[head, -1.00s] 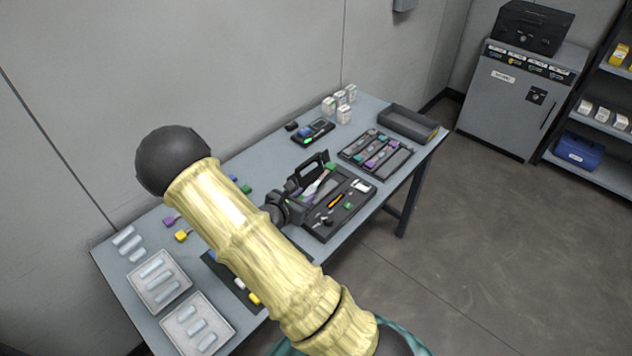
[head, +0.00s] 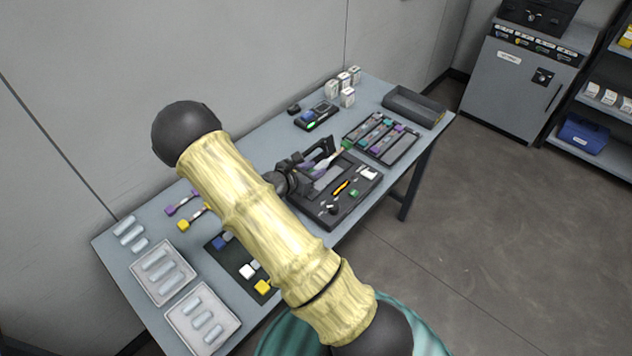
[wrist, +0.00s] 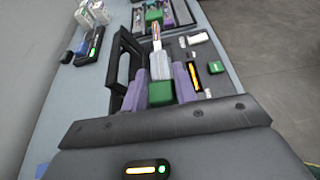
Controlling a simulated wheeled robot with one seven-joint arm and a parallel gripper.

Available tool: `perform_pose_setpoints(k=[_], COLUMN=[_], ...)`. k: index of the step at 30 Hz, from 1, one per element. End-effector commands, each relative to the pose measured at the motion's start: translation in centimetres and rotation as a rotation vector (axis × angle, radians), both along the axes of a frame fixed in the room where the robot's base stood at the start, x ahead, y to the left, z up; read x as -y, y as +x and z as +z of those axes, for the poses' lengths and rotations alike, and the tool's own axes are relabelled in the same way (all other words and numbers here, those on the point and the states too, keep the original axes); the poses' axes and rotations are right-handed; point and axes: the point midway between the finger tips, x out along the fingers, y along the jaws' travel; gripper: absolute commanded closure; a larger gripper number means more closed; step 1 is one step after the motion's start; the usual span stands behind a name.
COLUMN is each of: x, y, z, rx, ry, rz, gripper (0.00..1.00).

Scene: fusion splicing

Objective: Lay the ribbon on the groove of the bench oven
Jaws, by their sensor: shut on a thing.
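My gripper (head: 312,173) is shut on a ribbon with green end blocks. In the wrist view, its purple-padded fingers (wrist: 159,86) sit on both sides of the near green block (wrist: 161,93). The ribbon's pale band (wrist: 158,65) runs forward to a paler, narrower part and towards another green block (wrist: 153,15). A small dark device with a lit green display (head: 318,116), likely the bench oven, stands at the back of the table; it also shows in the wrist view (wrist: 90,45). I cannot make out its groove. The ribbon is apart from it.
A dark tool tray (head: 327,221) with an upright black frame lies below my gripper. A compartmented tray (head: 408,151), white boxes (head: 347,97) and an empty dark bin (head: 425,116) stand farther right. Pale trays (head: 172,297) and purple- and yellow-ended ribbons lie left.

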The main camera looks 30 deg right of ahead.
Motion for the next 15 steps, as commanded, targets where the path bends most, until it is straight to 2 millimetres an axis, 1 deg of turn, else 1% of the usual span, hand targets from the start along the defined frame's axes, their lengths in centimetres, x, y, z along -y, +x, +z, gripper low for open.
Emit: perform_pose_setpoints(k=[1,4,15], x=[0.0,-0.2,-0.2], y=[0.0,0.0,0.1], z=[-0.8,-1.8,-2.3], rx=[-0.003,-0.002,0.001], ry=[-0.001,-0.001,0.000], rz=[0.002,0.004,0.004], gripper=[0.94,0.94,0.94])
